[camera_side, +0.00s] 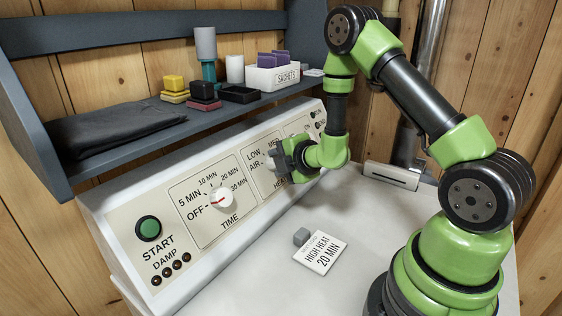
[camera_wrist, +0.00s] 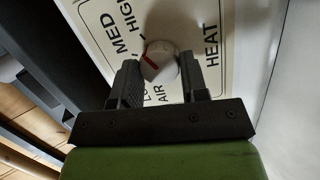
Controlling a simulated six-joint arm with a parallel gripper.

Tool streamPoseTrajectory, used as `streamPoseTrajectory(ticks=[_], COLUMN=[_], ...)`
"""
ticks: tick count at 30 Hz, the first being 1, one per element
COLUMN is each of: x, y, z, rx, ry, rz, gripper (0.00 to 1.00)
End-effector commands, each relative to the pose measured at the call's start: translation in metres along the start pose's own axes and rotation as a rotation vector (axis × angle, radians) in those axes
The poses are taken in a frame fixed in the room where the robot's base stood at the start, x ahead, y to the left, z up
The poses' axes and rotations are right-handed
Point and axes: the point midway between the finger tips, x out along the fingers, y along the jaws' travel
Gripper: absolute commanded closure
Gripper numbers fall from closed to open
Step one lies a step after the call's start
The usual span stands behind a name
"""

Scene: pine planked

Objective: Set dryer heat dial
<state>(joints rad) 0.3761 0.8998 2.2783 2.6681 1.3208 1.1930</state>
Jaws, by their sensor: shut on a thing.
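The heat dial (camera_wrist: 160,62) is a white knob with a red mark on the panel, seen in the wrist view. Its red mark is on the side toward the MED label (camera_wrist: 122,38), but the exact setting is hard to tell. HIGH, AIR and HEAT are also printed around it. My gripper (camera_wrist: 158,68) is shut on the dial, one finger on each side. In the side view my gripper (camera_side: 283,157) is at the panel and hides most of the dial. A card (camera_side: 320,254) reading HIGH HEAT 20 MIN lies on the dryer top.
The time dial (camera_side: 222,198) is left of the heat dial, its red mark toward OFF. A green start button (camera_side: 148,228) is further left. A shelf (camera_side: 225,107) with a folded dark cloth (camera_side: 115,128) and a sachet box (camera_side: 273,77) overhangs behind the panel. The dryer top is mostly clear.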

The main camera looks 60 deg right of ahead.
Motion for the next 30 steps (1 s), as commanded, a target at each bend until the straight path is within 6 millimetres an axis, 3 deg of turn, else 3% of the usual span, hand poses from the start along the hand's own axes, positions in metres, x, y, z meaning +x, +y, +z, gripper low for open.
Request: streamPoseTrajectory(ticks=[22, 23, 25, 26, 30], x=[0.0006, 0.0006, 0.0006, 0.0006, 0.0004], y=[0.0013, 0.0013, 0.0012, 0.0011, 0.0008], z=[0.0006, 0.0006, 0.0005, 0.0005, 0.0003], rx=[0.09, 0.09, 0.089, 0.089, 0.088], ry=[-0.007, -0.007, -0.006, -0.006, -0.006], rz=[-0.017, -0.017, -0.017, -0.017, -0.019], gripper=[0.83, 0.55, 0.39, 0.34, 0.34])
